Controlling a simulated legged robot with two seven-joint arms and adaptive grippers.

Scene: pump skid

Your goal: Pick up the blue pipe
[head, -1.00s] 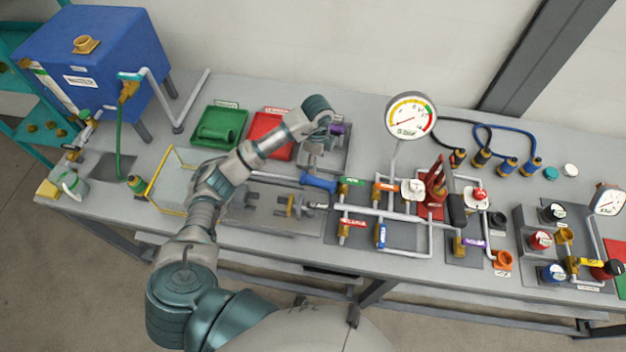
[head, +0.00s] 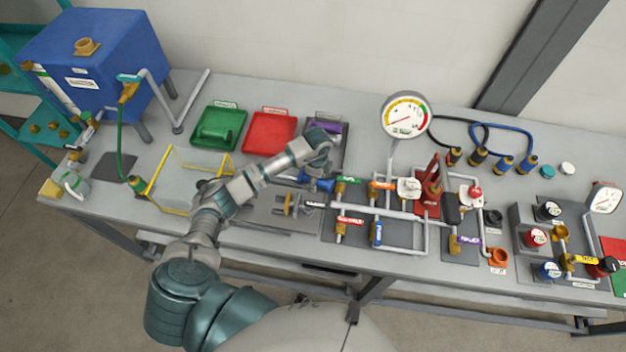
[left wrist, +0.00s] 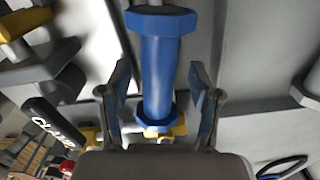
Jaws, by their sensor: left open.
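The blue pipe (head: 320,185) lies in the middle of the bench, in the pipe line left of the green-tagged valve. My forearm and wrist partly hide it in the head view. In the left wrist view the blue pipe (left wrist: 158,75) is a short blue tube with a wider flange at each end. My left gripper (left wrist: 157,72) is open, with one finger on each side of the pipe and gaps showing between fingers and tube. In the head view my left gripper is over the pipe, its fingers mostly hidden by the wrist. My right gripper is not in view.
A green tray (head: 218,130) and a red tray (head: 268,134) lie behind the arm. A pressure gauge (head: 406,117) stands right of it. Valves and white pipes (head: 400,212) crowd the bench right of the blue pipe. A yellow-framed box (head: 172,180) is at left.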

